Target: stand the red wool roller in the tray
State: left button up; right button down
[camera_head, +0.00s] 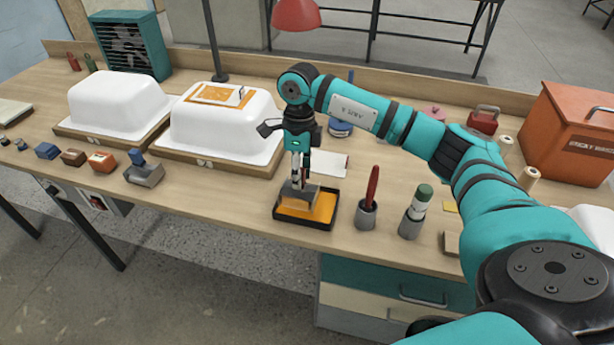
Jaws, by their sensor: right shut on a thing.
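My right gripper (301,163) points down over the black tray (277,226), which holds an orange-yellow layer. It is shut on a grey, broad-ended tool (298,196); the tool's lower end is at the tray, but I cannot tell whether it touches the bottom. No red wool shows on this tool. A slim red piece (373,186) stands upright in a grey cup to the right of the tray, apart from the gripper; I cannot tell whether it is the red wool roller. My left gripper is not in view.
A green and white piece (419,200) stands in another grey cup (410,228). White tub shells (228,135) (118,97) rest on wooden boards at the left. An orange-red bin (566,135) stands at the right back. Small blocks line the left front edge.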

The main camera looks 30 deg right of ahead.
aim_at(307, 187)
jog(key=shift+d, duration=1.1)
jog(key=shift+d+f, duration=0.1)
jog(key=shift+f, duration=0.1)
notch_tip(307, 187, down, 3)
jog(key=shift+r+p, duration=0.1)
jog(key=shift+p, duration=0.6)
jog(key=shift+w+f, duration=0.1)
jog(key=shift+f, duration=0.15)
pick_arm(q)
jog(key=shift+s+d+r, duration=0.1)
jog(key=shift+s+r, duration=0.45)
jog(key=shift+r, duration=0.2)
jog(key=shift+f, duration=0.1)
pick_arm(e)
jog(key=shift+f, duration=0.1)
jog(key=c, duration=1)
grip_release()
